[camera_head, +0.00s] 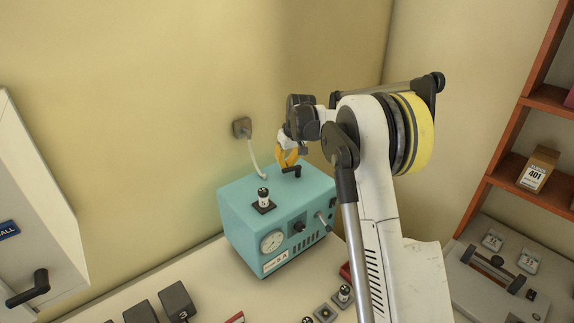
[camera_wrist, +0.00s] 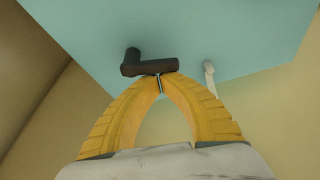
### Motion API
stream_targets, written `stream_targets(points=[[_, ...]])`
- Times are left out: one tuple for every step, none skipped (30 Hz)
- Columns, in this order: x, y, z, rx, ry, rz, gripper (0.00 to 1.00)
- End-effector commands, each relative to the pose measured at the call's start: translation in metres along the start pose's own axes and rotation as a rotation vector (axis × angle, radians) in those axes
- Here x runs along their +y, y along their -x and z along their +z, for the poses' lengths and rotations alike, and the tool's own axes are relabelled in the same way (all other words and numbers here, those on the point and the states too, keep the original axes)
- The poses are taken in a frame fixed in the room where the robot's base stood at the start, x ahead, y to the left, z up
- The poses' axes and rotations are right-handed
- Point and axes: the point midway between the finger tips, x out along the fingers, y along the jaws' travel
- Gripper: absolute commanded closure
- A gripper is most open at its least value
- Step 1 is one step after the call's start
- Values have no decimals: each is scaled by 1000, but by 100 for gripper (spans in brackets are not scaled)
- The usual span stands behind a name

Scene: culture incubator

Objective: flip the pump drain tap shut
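The pump is a teal box (camera_head: 243,225) on the bench, with a dial gauge and controls on its front. A black lever-like tap (camera_head: 291,171) sits on its top face towards the back right; in the wrist view this black tap (camera_wrist: 150,67) shows a short arm and a round end. My gripper (camera_head: 289,164) is above the pump's top at this tap. In the wrist view the yellow fingers (camera_wrist: 158,76) meet at their tips, with nothing seen between them. The tips are right at the tap's edge; I cannot tell whether they touch it.
A black-and-white knob (camera_head: 263,198) stands on the pump's top, left of my gripper. An orange shelf (camera_head: 515,165) stands at the right.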

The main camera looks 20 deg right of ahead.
Motion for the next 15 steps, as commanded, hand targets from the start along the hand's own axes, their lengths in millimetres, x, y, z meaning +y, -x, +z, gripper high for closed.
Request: stream_targets(points=[[0, 0, 0, 0, -3, 2, 100], [0, 0, 0, 0, -4, 2, 100], [0, 0, 0, 0, -5, 2, 100], [0, 0, 0, 0, -5, 2, 100], [0, 0, 0, 0, -5, 2, 100], [0, 0, 0, -1, -6, 2, 100], [0, 0, 0, -1, -6, 2, 100], [1, 0, 0, -1, -6, 3, 100], [2, 0, 0, -1, -7, 3, 100], [2, 0, 1, -1, -7, 3, 100], [3, 1, 2, -1, -7, 3, 100], [5, 1, 2, -1, -7, 3, 100], [6, 1, 3, -1, -7, 3, 100], [7, 1, 4, -1, -7, 3, 100], [9, 2, 5, -1, -8, 3, 100]])
